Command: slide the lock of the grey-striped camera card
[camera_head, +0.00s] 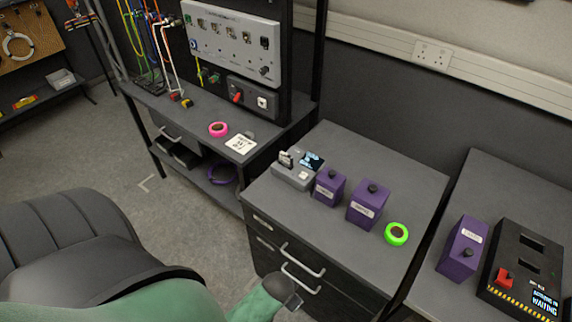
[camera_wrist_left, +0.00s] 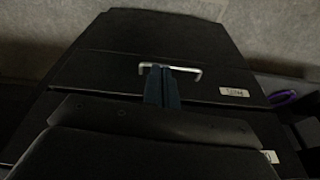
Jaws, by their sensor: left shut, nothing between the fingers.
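A small light card-like piece (camera_head: 286,159) stands upright at the left end of a grey device (camera_head: 297,174) with a lit screen, on the grey drawer cabinet's top. It is too small to tell whether it is the camera card, whether it has grey stripes, or where its lock sits. My left gripper (camera_head: 293,302) is low in front of the cabinet's drawers, well below and apart from the device. In the left wrist view its fingers (camera_wrist_left: 160,84) are shut and empty, overlapping a silver drawer handle in the picture; contact cannot be told. My right gripper is not in view.
Purple boxes (camera_head: 329,187) (camera_head: 367,205) and a green tape roll (camera_head: 397,234) stand on the cabinet top (camera_head: 345,150). At right are another purple box (camera_head: 461,248) and a black panel (camera_head: 525,270). A pink roll (camera_head: 218,129) and white note (camera_head: 241,144) lie on the left bench.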

